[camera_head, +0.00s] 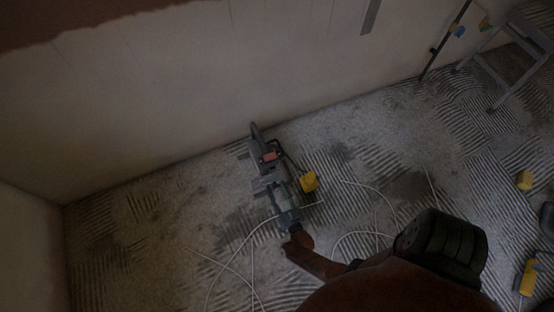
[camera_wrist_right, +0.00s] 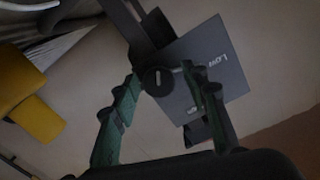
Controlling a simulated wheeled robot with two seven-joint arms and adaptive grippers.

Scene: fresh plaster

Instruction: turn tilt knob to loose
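A dark round knob (camera_wrist_right: 158,79) with a white pointer line shows in the right wrist view, beside a grey plate (camera_wrist_right: 230,62) with partly hidden white lettering that seems to read "Low". My right gripper (camera_wrist_right: 160,77) is open, its two green fingers on either side of the knob with small gaps. I cannot tell whether the fingertips reach its depth. In the head view my right gripper (camera_head: 282,193) is at the near end of a grey machine (camera_head: 264,157) on the floor by the wall; the knob cannot be made out there. My left gripper is not in view.
A yellow box (camera_head: 309,181) stands right of the machine and also shows in the right wrist view (camera_wrist_right: 38,118). Pale cables (camera_head: 252,262) lie over the ridged floor. A stepladder (camera_head: 510,60) stands at the upper right. More yellow items (camera_head: 525,180) lie at the right.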

